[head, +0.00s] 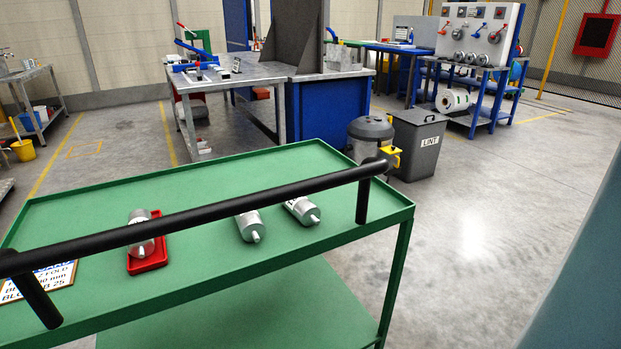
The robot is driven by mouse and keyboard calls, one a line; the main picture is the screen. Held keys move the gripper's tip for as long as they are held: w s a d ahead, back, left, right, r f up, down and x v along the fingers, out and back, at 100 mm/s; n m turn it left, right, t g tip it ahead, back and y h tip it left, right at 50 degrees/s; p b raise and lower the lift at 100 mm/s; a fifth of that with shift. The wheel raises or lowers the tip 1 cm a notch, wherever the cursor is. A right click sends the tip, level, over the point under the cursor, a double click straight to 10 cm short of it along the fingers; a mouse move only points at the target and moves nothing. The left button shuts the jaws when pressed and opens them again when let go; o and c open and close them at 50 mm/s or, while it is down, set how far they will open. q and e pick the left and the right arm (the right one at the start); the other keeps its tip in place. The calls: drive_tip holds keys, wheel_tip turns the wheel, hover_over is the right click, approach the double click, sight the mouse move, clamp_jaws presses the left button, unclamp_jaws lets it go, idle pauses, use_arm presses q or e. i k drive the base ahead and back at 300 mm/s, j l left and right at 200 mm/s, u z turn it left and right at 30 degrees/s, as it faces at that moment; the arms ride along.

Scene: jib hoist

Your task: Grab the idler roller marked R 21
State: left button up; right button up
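Three grey metal rollers with stub shafts are on the green cart's top. One roller (141,248) is on a small red tray (148,262), partly hidden by the black handle bar. A second roller (249,226) lies right of it, its far end close behind the bar. A third roller (302,211) lies furthest right, with part of a dark marking on its upper side. The markings are too small or too covered to read, so I cannot tell which is R 21. Neither of my grippers is in view.
The green cart (85,205) has a black handle bar (215,212) across its near side and a lower shelf. A lettered board (38,283) lies at its left. A grey LINT bin (417,145) stands behind its right end. Open floor (490,230) lies to the right.

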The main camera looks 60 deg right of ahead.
sight(305, 212)
drive_tip(key=z, duration=1.6)
